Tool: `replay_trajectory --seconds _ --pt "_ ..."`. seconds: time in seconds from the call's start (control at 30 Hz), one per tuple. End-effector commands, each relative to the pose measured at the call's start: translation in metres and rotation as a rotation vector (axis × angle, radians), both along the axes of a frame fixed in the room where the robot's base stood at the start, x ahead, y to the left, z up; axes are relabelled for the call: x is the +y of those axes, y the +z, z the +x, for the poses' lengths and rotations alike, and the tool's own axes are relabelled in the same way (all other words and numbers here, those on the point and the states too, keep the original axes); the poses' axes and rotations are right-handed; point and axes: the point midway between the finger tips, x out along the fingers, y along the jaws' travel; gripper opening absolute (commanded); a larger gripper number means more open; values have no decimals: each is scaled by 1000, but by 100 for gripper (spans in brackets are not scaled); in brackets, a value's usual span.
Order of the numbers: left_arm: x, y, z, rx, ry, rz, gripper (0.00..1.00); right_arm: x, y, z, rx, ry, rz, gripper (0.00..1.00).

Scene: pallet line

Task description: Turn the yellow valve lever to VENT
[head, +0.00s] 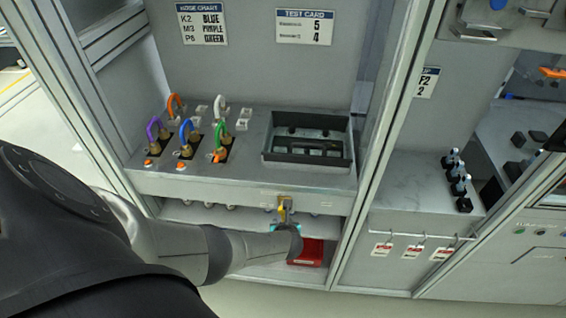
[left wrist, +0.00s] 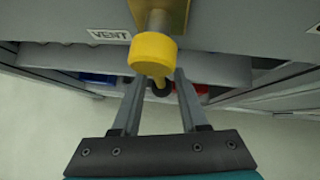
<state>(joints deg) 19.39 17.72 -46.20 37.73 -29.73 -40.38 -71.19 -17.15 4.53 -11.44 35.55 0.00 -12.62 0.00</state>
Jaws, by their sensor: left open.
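The yellow valve lever (head: 282,211) sits on a brass-coloured plate on the front of the grey bench, below the dark tray. A VENT label (left wrist: 108,35) is left of the hub, and part of another label (left wrist: 314,28) shows at the right edge. In the head view my left gripper (head: 284,226) is at the lever. My right gripper is out of view.
Coloured hoses (head: 188,130) loop between fittings on the bench top, beside a dark tray (head: 307,150). A red bin (head: 308,252) lies on the shelf under the lever. A frame post (head: 385,140) stands right of the bench. Red-and-white tags (head: 412,251) hang farther right.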

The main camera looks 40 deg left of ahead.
Motion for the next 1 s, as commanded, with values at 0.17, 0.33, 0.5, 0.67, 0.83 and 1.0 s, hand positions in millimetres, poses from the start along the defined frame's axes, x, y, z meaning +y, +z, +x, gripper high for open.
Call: replay_trajectory --seconds 0.17,0.33,0.5,0.67,0.83,1.0 --pt "-1 6 -1 -2 1 3 43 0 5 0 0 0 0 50" --pt "-9 20 -10 -3 -1 2 43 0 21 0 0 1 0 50" --pt "-22 39 -23 -2 -1 0 43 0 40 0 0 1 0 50" --pt "-36 57 -38 -1 -1 -1 43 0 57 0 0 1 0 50" --pt "-50 78 -54 0 -1 -1 43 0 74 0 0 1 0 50" --pt "-63 95 -67 0 -1 -1 43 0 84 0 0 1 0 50"
